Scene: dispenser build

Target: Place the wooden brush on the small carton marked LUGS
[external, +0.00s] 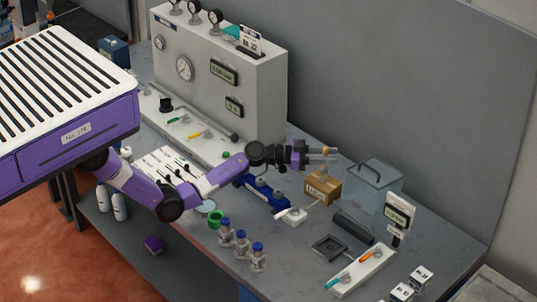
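A small brown carton (322,187) stands on the grey bench, left of a clear box; dark lettering on its front is too small to read surely. My gripper (326,152) is above the carton, pointing right, with a clear gap between them. Small tan and orange parts show at its fingertips. I cannot tell whether these are the wooden brush or the fingertips themselves, nor whether the fingers are open or shut. I cannot make out the wooden brush surely anywhere else on the bench.
A clear lidded box (372,187) stands right of the carton. A white block (292,216) and a blue rack (262,192) are to its left. Several blue-capped bottles (241,243) stand at the front. A grey gauge panel (225,85) rises at the back left.

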